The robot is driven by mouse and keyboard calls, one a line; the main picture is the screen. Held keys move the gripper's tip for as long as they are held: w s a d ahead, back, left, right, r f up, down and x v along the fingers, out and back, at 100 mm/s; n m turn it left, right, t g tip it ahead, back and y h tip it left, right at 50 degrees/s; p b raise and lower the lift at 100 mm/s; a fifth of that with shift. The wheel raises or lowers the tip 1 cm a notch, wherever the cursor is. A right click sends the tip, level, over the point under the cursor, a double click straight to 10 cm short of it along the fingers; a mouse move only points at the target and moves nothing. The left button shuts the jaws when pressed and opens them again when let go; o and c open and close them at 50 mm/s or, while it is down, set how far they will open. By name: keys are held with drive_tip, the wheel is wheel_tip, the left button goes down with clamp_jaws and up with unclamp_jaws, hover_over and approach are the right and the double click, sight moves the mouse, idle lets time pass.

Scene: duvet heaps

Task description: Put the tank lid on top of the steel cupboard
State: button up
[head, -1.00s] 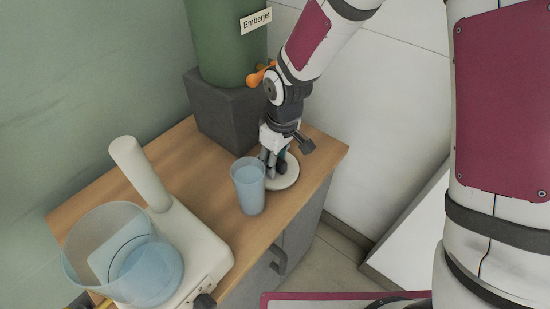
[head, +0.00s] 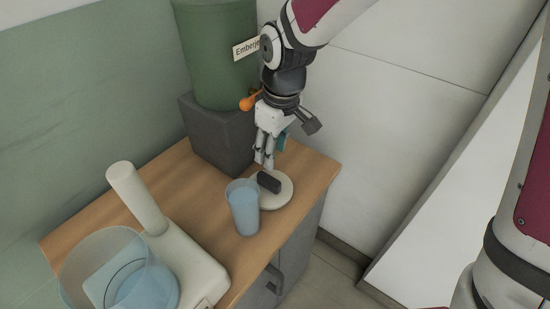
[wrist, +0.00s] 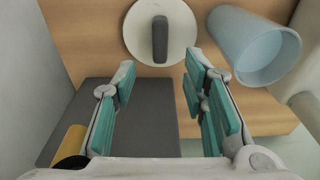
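The tank lid (head: 279,196) is a flat off-white disc with a dark upright handle (head: 269,182). It lies on the wooden counter top near its right edge, and the wrist view shows it too (wrist: 178,22). My gripper (head: 264,160) is just above the lid, pointing down, with its fingers clear of the handle. In the wrist view my gripper (wrist: 160,72) has its teal-padded fingers apart with nothing between them. A grey cabinet (head: 303,245) with a dark handle stands under the wooden top; I cannot tell if it is the steel cupboard.
A blue translucent cup (head: 243,210) stands close beside the lid. A green tank (head: 215,60) with an orange tap sits on a dark block (head: 215,140) behind. A cream appliance (head: 183,265) with a clear bowl is at front left. A white surface (head: 460,190) lies right.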

drive_tip(key=shift+r, duration=0.25)
drive_tip(key=s+d+r+m+t+h, duration=0.1)
drive_tip(key=s+d+r+m+t, duration=0.1)
drive_tip(key=s+d+r+m, duration=0.65)
drive_tip(key=s+d+r+m+t, duration=0.1)
drive_tip(key=s+d+r, duration=0.4)
drive_tip(key=s+d, duration=0.5)
drive_tip(key=s+m, duration=0.1)
drive_tip(key=s, duration=0.2)
drive_tip(key=shift+d, duration=0.35)
drive_tip(key=shift+r, duration=0.15)
drive_tip(key=shift+r+p, duration=0.8)
drive_tip(key=shift+r, duration=0.1)
